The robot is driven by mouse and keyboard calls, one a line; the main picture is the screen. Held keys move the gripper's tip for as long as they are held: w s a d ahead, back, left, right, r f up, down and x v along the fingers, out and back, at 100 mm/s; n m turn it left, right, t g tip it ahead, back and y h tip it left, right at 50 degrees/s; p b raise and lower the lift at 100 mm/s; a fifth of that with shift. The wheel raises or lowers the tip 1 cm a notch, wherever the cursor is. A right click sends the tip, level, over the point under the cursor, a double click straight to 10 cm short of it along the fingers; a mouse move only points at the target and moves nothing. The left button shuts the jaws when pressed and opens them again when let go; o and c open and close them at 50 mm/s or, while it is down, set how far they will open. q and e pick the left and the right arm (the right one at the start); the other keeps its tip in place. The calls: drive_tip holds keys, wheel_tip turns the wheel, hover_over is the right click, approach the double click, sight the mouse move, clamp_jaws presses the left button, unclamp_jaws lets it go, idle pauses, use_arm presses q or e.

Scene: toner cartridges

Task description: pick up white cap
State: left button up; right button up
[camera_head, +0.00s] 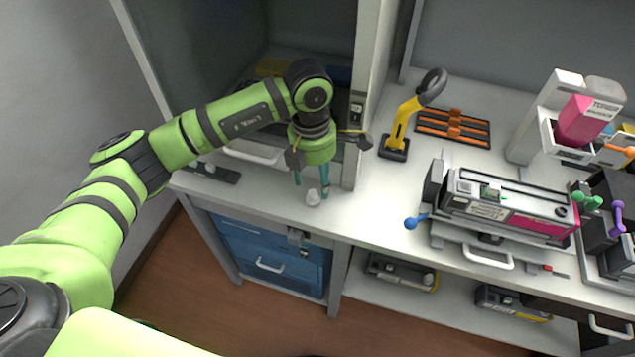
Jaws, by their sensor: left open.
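A small white cap (313,198) stands on the light worktop near its front edge, left of the middle of the view. My left gripper (311,190) points down at it, with its teal fingers spread apart. The right finger is just beside the cap and the left finger is a little up and to the left. I cannot tell whether a finger touches the cap. My right gripper does not show.
A cabinet post (366,90) rises behind the gripper. A yellow tool (403,122) stands on the worktop to the right. Further right are a cartridge in a fixture (510,203) and a pink toner bottle (580,122). Blue drawers (268,262) lie below.

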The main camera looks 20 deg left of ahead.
sight(312, 192)
use_arm(q)
drive_tip(key=shift+w+a+r+y, duration=0.1)
drive_tip(key=shift+a+y, duration=0.2)
drive_tip(key=shift+a, duration=0.3)
drive_tip(key=shift+a+f+p, duration=0.1)
drive_tip(key=shift+f+p, duration=0.15)
drive_tip(key=shift+p, duration=0.15)
drive_tip(key=f+p, duration=0.2)
drive_tip(key=f, duration=0.3)
drive_tip(key=shift+d+f+p, duration=0.25)
drive_tip(key=shift+d+p, duration=0.05)
drive_tip(key=shift+p, duration=0.1)
drive_tip(key=shift+f, duration=0.35)
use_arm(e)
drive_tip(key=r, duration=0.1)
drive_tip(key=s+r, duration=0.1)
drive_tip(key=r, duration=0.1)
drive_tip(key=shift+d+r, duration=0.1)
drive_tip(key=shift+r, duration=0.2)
use_arm(q)
drive_tip(key=c, duration=0.9)
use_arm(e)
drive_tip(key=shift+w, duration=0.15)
